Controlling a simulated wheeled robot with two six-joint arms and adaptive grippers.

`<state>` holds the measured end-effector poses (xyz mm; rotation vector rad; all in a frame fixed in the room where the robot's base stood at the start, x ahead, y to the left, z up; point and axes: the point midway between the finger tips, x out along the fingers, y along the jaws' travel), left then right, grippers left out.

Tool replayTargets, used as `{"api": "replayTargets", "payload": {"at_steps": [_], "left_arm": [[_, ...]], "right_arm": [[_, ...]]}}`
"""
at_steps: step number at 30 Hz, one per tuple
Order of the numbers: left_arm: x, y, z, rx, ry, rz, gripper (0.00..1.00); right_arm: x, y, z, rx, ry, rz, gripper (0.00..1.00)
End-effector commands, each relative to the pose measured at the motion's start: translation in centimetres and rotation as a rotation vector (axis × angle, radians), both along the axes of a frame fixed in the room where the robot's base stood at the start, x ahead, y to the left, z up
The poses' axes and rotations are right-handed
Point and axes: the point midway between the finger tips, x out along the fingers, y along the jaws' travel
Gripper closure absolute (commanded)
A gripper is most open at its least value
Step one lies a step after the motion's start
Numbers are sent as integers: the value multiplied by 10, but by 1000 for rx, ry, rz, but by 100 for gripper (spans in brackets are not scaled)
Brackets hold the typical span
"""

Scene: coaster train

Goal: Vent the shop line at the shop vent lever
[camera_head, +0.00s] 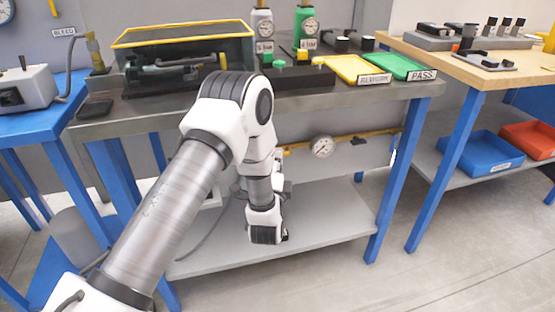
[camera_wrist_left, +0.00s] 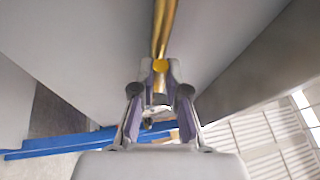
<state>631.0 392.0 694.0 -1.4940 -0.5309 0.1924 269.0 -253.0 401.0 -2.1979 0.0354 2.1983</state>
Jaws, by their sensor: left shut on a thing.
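In the left wrist view, a small round yellow piece (camera_wrist_left: 160,66) sits between the fingertips of my left gripper (camera_wrist_left: 160,74). It looks like the grip of the shop vent lever, and my left gripper is shut on it. A brass pipe (camera_wrist_left: 165,28) runs away just beyond it along a grey surface. In the head view, my left arm reaches down in front of the bench to below its top. The fingers and the lever are hidden there behind my own wrist. My right gripper shows in neither view.
A round gauge (camera_head: 322,147) sits on the brass line under the steel bench top (camera_head: 370,95). The lower shelf (camera_head: 330,225) is mostly bare. Blue bench legs (camera_head: 393,180) stand at the right. A yellow tray (camera_head: 357,68) and a green tray (camera_head: 405,66) lie above.

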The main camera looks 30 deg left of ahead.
Motion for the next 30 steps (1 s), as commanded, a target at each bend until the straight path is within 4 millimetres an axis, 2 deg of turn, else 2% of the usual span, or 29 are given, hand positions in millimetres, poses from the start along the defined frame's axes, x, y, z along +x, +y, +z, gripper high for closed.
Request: {"api": "replayTargets", "payload": {"at_steps": [11,30], "left_arm": [[1,-2,-11,-121,-142,0,100],[12,-11,-29,-510,-597,-2,100]], "right_arm": [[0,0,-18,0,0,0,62],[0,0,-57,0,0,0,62]]}}
